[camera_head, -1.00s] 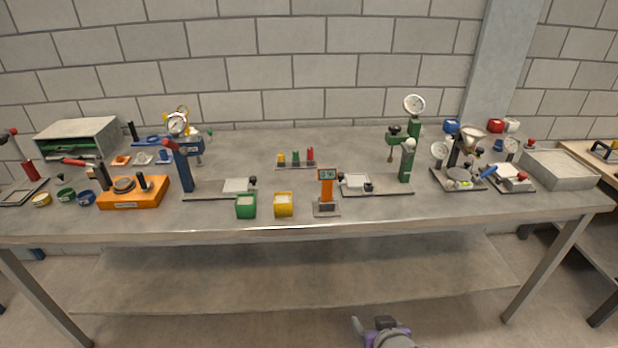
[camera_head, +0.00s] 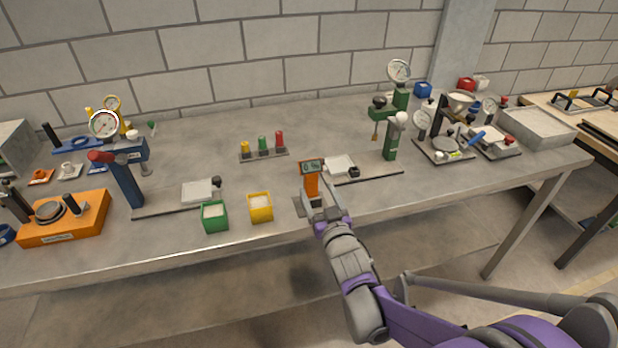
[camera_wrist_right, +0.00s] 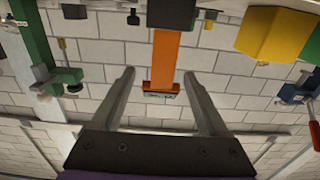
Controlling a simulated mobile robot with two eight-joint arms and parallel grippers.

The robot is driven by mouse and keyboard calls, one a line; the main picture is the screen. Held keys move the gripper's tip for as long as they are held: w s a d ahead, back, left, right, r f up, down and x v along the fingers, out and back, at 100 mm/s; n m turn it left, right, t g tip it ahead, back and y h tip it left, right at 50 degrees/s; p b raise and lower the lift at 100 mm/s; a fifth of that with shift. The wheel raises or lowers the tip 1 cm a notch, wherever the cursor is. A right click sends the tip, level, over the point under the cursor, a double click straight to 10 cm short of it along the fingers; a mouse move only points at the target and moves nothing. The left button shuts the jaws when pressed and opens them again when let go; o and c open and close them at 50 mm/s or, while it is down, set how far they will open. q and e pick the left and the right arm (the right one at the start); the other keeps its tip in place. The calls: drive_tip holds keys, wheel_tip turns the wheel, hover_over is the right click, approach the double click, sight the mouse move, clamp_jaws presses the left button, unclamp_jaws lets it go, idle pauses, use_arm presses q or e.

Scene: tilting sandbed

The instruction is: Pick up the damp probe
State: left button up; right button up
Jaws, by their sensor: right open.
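The damp probe (camera_head: 311,168), an orange upright with a small dark display on top, stands in its grey stand (camera_head: 299,206) at the table's front edge. In the wrist view the probe (camera_wrist_right: 166,58) appears upside down, with its display towards the bottom. My right gripper (camera_head: 319,197) is open right in front of the probe. In the wrist view its two fingers lie to either side of the probe's head, with gaps on both sides. I cannot tell how deep the probe is between them. My left gripper is not in view.
A yellow cup (camera_head: 260,208) and a green cup (camera_head: 214,217) stand just left of the probe. A green gauge stand (camera_head: 391,140) is behind right. A rack with three coloured pegs (camera_head: 264,152) lies further back. The table's middle back is fairly clear.

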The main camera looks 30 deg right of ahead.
sight(312, 182)
drive_tip(key=x, duration=0.6)
drive_tip(key=shift+w+a+r+p, duration=0.1)
drive_tip(key=shift+a+r+p, duration=0.1)
drive_tip(key=shift+a+p, duration=0.1)
drive_tip(key=c, duration=1.2)
